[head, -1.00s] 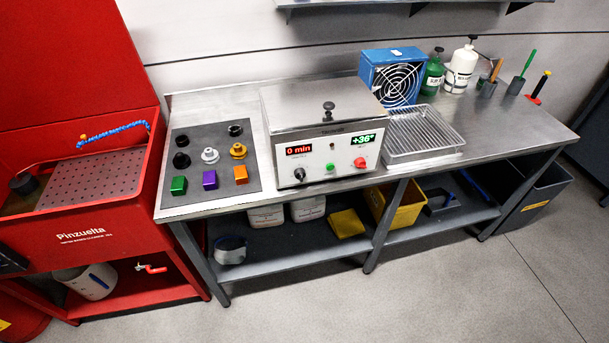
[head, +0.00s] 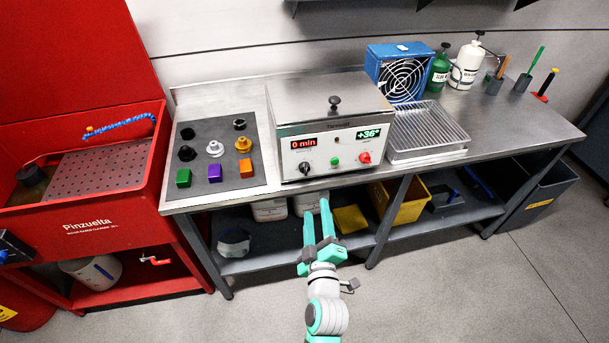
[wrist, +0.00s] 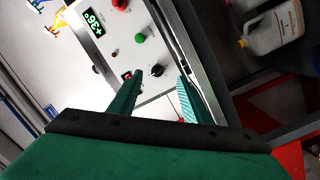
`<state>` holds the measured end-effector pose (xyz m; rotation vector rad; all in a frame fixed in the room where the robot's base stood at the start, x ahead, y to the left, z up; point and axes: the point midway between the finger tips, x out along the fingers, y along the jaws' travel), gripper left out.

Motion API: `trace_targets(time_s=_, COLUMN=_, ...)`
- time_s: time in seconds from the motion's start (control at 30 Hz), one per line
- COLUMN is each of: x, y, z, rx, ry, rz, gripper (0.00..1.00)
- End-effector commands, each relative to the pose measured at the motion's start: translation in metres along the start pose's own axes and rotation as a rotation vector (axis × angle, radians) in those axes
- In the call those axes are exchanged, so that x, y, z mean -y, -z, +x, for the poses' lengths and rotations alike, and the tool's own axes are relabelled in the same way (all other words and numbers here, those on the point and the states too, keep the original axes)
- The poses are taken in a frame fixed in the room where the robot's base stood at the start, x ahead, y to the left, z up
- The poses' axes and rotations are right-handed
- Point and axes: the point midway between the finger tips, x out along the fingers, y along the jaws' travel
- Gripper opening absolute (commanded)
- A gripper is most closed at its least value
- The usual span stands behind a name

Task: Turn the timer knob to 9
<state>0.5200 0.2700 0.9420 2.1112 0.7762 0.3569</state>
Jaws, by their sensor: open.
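The ultrasonic cleaner (head: 341,150) is a steel box with a lid and a white front panel, standing on the steel bench. Its black timer knob (head: 305,168) sits at the left of the panel, below a red display (head: 304,143) reading 0 min. A green button and a red knob (head: 364,158) sit farther right, under a green display reading +36°. My gripper (head: 316,217) is open and empty, in front of and below the panel, apart from it. In the wrist view the two green fingers (wrist: 162,92) point at the panel, with the black knob (wrist: 158,70) just beyond them.
A dark mat (head: 245,183) with coloured blocks and small fittings lies left of the cleaner. A wire basket tray (head: 428,152) sits to its right. The bench front edge and lower shelf (head: 285,243) are close to my gripper. A red parts washer (head: 120,215) stands at the left.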

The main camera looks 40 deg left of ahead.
Motion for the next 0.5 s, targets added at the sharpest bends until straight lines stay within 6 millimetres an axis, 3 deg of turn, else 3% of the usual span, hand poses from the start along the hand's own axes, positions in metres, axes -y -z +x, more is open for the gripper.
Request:
trace_targets(time_s=0.17, x=-0.004, y=0.023, z=0.020, rx=-0.053, ry=0.015, rz=-0.056, gripper=0.44)
trace_targets(time_s=0.37, x=-0.004, y=0.026, z=0.036, rx=-0.059, ry=0.017, rz=-0.065, gripper=0.44)
trace_targets(time_s=0.5, x=-0.005, y=0.028, z=0.059, rx=-0.060, ry=0.016, rz=-0.064, gripper=0.44)
